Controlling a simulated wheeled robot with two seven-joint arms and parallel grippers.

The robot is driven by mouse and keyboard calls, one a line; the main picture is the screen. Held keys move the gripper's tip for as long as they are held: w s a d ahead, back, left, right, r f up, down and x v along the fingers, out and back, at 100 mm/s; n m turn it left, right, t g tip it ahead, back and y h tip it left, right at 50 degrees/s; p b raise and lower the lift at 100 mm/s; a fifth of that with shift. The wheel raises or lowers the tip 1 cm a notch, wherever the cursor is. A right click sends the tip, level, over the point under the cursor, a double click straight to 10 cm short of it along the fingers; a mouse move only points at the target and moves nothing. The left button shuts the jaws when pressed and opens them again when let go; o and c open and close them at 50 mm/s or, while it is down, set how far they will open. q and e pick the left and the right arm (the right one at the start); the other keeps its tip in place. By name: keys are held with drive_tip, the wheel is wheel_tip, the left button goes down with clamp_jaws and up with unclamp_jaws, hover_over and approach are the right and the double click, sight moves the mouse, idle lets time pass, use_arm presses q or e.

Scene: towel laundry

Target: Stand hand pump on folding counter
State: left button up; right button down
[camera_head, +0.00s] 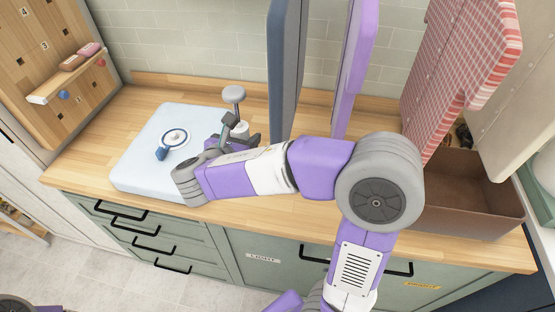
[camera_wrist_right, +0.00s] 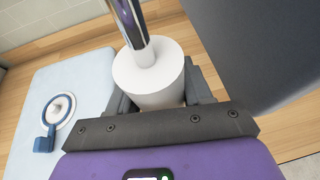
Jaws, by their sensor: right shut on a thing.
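The hand pump is a white cylinder with a shiny metal rod and a grey round knob on top (camera_head: 234,95). My right gripper (camera_head: 236,138) is shut around its white body, which fills the space between the fingers in the right wrist view (camera_wrist_right: 150,78). The pump is about upright, at the right edge of the pale blue flat bag. Its base is hidden, so I cannot tell whether it touches anything. The wooden folding counter (camera_head: 100,120) runs under the bag and along the wall. My left gripper is not in view.
The pale blue bag (camera_head: 135,165) lies on the counter with a round white and blue valve (camera_head: 175,138) on it. Grey and purple panels (camera_head: 287,60) hang close to the right of the pump. A brown bin (camera_head: 470,190) stands at the right. Bare counter shows behind the bag.

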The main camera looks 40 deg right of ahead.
wheel_tip(320, 180, down, 10)
drive_tip(key=b, duration=0.3)
drive_tip(key=shift+r, duration=0.25)
drive_tip(key=shift+f+b, duration=0.15)
drive_tip(key=shift+b, duration=0.15)
drive_tip(key=shift+c, duration=2.4)
unclamp_jaws()
drive_tip(key=p+v, duration=0.3)
drive_tip(key=v, duration=0.9)
